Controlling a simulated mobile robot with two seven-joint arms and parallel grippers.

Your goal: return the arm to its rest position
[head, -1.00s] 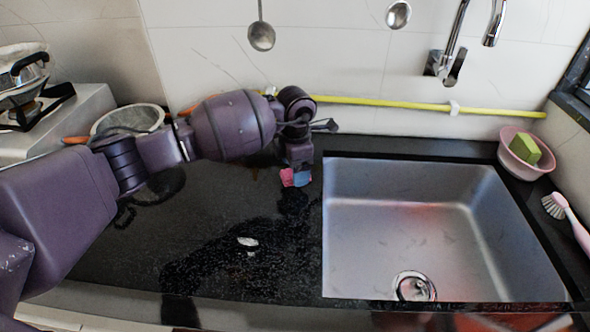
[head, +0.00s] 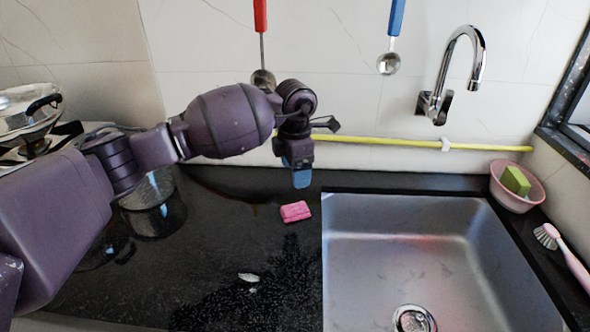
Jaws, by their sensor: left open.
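My left gripper (head: 301,178) hangs over the black counter (head: 215,240) near its back, left of the sink. Its blue fingertip points down, and it is open with nothing seen in it. A pink sponge-like block (head: 295,211) lies on the counter just below and in front of the gripper, apart from it. My left arm reaches in from the left edge across the counter. My right gripper is not in view. No clay waterpot shows.
A metal sink (head: 400,240) fills the right side. A faucet (head: 462,60) and a yellow pipe (head: 400,141) are on the wall behind. A pink bowl (head: 516,190) with a green sponge and a brush (head: 562,255) stand at right. Ladles hang above. A pot sits on the stove at left.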

